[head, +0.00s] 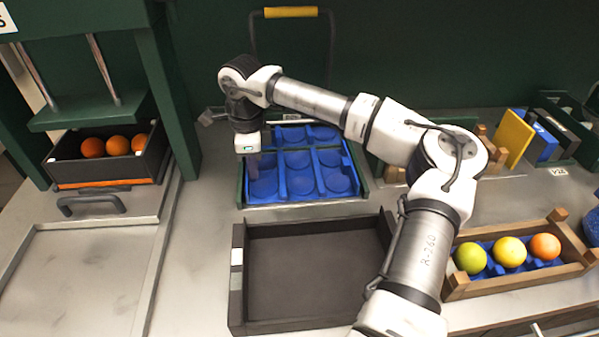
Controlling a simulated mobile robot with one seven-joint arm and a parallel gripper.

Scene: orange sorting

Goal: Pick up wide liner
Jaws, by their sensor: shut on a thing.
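The wide liner (299,184) is a blue sheet of round cups in rows, lying in a dark green tray (305,204) at the back middle of the counter. Its cups are empty. My gripper (254,168) comes down from above at the liner's left side and is shut on its left edge. The fingertips are small in view and partly merge with the dark tray wall. The liner looks level and at the tray; I cannot tell whether it is raised at all.
An empty black crate (236,300) stands in front. A wooden crate (456,285) with three fruits is at right. A black box (65,173) of oranges sits under a green press at left. Yellow and blue panels (514,138) stand at back right. My arm crosses the middle.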

